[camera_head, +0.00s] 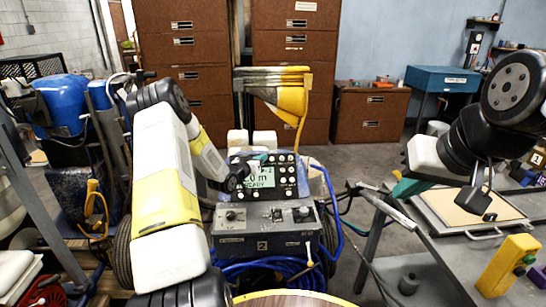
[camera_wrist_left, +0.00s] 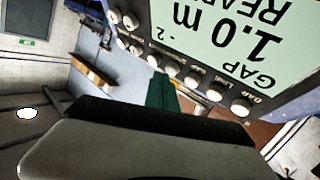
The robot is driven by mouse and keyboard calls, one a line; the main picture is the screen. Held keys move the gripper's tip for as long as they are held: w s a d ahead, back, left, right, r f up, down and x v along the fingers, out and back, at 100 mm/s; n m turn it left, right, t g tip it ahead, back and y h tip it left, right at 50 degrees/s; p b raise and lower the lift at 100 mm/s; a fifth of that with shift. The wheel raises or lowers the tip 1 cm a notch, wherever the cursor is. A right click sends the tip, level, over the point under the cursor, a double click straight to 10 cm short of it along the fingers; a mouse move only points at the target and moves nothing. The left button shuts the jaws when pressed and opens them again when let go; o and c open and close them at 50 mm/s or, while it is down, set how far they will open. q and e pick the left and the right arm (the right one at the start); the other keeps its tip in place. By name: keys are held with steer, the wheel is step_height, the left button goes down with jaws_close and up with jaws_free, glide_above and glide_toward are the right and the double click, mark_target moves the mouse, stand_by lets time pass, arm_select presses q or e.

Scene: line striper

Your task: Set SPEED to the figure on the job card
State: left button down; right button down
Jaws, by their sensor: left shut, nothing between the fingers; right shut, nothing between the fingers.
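The line striper's control panel (camera_head: 283,172) stands at the centre, with a pale green screen (camera_head: 257,180). In the left wrist view the screen (camera_wrist_left: 235,35) is upside down and reads "GAP 1.0 m READY". A row of round white buttons (camera_wrist_left: 190,80) runs beside it; their small labels are mostly unreadable. I cannot make out which control is SPEED. My left gripper (camera_head: 258,160) is shut in front of the panel's screen; its teal fingertips (camera_wrist_left: 162,92) are near the buttons, contact unclear. My right gripper (camera_head: 402,189) is shut, above the right bench's edge. No job card is readable.
A lower box (camera_head: 264,235) with knobs sits below the panel, with blue hoses around it. The right bench (camera_head: 440,270) holds a tan board in a tray (camera_head: 470,206) and a yellow box (camera_head: 508,264). Brown cabinets (camera_head: 295,45) stand behind.

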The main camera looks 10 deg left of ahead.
arm_select(q)
steer(key=shift+w+a+f, duration=0.1)
steer(key=shift+w+f, duration=0.2)
stand_by(0.4)
steer(key=shift+s+r, duration=0.1)
steer(key=shift+s+d+r, duration=0.2)
steer(key=shift+s+r, duration=0.3)
steer(key=shift+r, duration=0.1)
stand_by(0.3)
steer(key=shift+s+d+r, duration=0.25)
steer(key=shift+s+r, duration=0.6)
steer(key=shift+s+d+r, duration=0.25)
steer(key=shift+s+r, duration=0.6)
steer(key=shift+d, duration=0.1)
stand_by(2.9)
